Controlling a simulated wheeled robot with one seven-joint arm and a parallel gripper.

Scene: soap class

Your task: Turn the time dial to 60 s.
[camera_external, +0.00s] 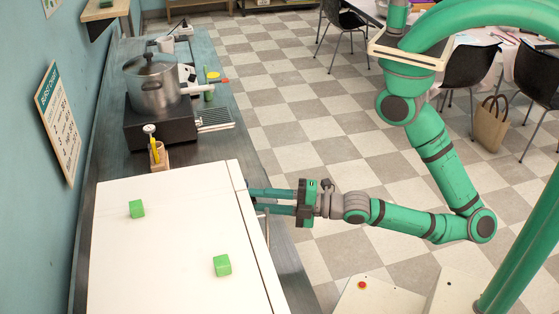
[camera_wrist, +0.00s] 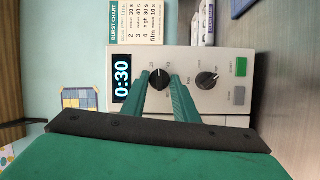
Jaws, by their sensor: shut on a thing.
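The white appliance (camera_external: 160,256) stands on the counter, its front facing right and mostly hidden in the outside view. In the wrist view its pale front panel (camera_wrist: 192,58) shows a display (camera_wrist: 122,80) reading 0:30, turned sideways. Beside the display is the black time dial (camera_wrist: 159,77), with small numbers around it too blurred to read surely. My gripper (camera_wrist: 159,84) is shut on this dial, one finger on each side. In the outside view my gripper (camera_external: 252,202) reaches the appliance's front from the right; its fingertips and the dial are hidden there.
A second black dial (camera_wrist: 207,79) sits close right of the fingers, then green (camera_wrist: 241,66) and grey (camera_wrist: 238,95) buttons. A burst chart (camera_wrist: 138,23) hangs on the wall. Green cubes (camera_external: 137,209) lie on the appliance. A pot (camera_external: 153,85) stands behind it.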

